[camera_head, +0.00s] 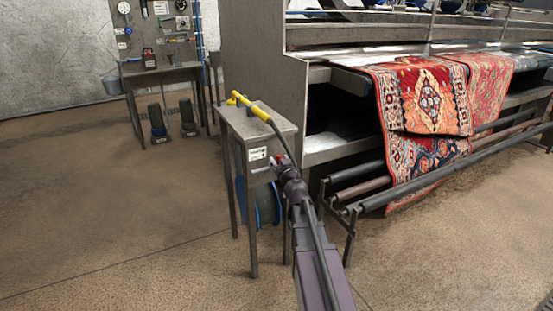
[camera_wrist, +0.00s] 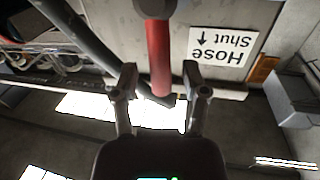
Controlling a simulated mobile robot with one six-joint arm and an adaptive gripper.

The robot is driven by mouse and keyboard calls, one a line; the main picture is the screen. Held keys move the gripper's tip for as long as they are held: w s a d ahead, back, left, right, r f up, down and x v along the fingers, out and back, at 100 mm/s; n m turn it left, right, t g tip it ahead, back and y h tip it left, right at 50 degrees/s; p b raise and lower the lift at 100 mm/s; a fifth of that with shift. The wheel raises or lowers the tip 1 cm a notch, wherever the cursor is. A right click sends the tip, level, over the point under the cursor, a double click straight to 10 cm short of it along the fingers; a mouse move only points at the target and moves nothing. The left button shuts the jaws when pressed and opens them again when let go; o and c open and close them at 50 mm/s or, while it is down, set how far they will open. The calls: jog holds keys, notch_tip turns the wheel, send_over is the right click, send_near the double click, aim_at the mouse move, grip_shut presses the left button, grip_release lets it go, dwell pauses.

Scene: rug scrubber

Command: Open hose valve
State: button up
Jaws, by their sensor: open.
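The red valve handle (camera_wrist: 159,50) hangs from a dark round hub (camera_wrist: 155,8) on the grey face of the small metal stand (camera_head: 268,175). In the wrist view it lies between the two fingers of my gripper (camera_wrist: 159,80), which are apart with a gap on each side. A white label (camera_wrist: 222,46), upside down in this view, reads "Hose Shut" with an arrow. The same label (camera_head: 257,154) shows on the stand in the head view. There my gripper (camera_head: 280,163) is at the stand's front right, and the handle is mostly hidden.
A yellow spray wand (camera_head: 248,106) lies on the stand, its dark hose (camera_wrist: 85,40) passing close to my left finger in the wrist view. A blue hose reel (camera_head: 266,204) is underneath. The rug machine (camera_head: 340,150) with patterned rugs (camera_head: 430,95) stands right. Floor left is open.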

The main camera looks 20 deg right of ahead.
jog(key=shift+w, duration=0.2)
grip_shut()
